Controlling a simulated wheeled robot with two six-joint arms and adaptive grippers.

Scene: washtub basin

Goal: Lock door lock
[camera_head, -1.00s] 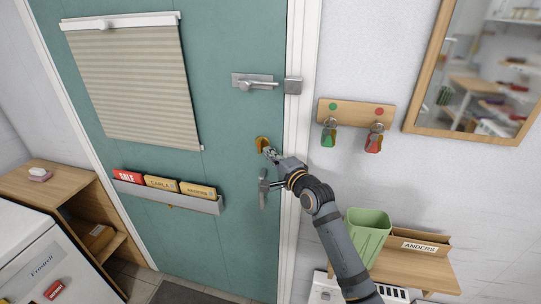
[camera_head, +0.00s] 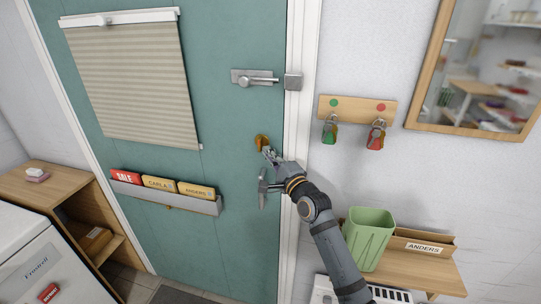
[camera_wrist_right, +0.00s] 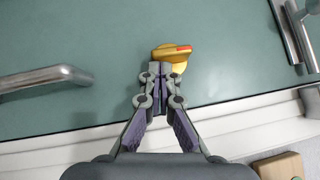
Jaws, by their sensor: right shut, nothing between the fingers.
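The teal door (camera_head: 225,115) fills the middle of the head view. A brass thumb-turn lock (camera_head: 261,142) sits on it near its right edge, above the door handle (camera_head: 262,190). In the right wrist view the brass lock (camera_wrist_right: 172,53) has a knob with a red mark, lying roughly crosswise just beyond the fingertips. My right gripper (camera_head: 270,154) is shut and empty, its tips at the knob; it also shows in the wrist view (camera_wrist_right: 162,70). I cannot tell whether the tips touch the knob. My left gripper is out of view.
A metal slide bolt (camera_head: 255,78) is mounted higher on the door. A green bin (camera_head: 368,237) stands on a wooden shelf below.

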